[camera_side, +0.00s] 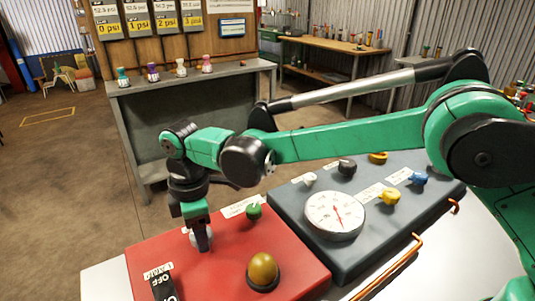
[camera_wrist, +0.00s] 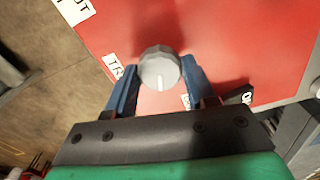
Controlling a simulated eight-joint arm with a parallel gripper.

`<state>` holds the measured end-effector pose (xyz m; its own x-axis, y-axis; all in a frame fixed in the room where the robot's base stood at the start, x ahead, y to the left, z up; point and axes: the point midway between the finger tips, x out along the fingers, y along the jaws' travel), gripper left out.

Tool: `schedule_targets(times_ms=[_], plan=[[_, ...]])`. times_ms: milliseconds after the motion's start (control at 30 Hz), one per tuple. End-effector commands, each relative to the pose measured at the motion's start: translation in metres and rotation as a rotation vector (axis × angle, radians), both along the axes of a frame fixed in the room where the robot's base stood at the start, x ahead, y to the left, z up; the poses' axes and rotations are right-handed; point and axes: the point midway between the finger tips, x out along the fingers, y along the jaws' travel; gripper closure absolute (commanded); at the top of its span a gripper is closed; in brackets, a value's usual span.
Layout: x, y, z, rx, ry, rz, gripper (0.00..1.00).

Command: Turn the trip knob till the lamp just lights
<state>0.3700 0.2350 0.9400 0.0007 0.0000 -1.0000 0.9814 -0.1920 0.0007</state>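The red panel (camera_side: 215,262) is at the front in the side view. My gripper (camera_side: 200,238) points down over its far left part, at a pale grey knob. In the wrist view the knob (camera_wrist: 160,69) has a white pointer line and stands beside a partly hidden label starting "TR" (camera_wrist: 115,67). The blue fingers of my gripper (camera_wrist: 160,80) flank it closely on both sides. I cannot tell whether both touch it. The amber dome lamp (camera_side: 263,270) sits at the panel's front right and shows no clear glow.
A black switch (camera_side: 163,285) marked OFF and a green knob (camera_side: 254,211) are on the red panel. A dark grey panel (camera_side: 395,215) to the right carries a round dial gauge (camera_side: 334,214) and several coloured knobs. A copper pipe (camera_side: 390,267) runs along its front.

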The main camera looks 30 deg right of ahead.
Motion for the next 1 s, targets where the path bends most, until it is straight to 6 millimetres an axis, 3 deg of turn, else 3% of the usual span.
schedule_targets(times_ms=[33,100,133,467,1000], plan=[[-0.0002,0.0000,0.0002,0.000,0.001,0.000,0.79],[-0.0002,0.0000,0.0002,0.000,0.001,0.000,0.99],[-0.0002,0.0000,0.0002,0.000,0.001,0.000,1.00],[-0.0002,0.0001,0.0002,0.000,0.001,-0.066,1.00],[0.0002,0.0003,0.0001,0.000,0.001,-0.412,1.00]])
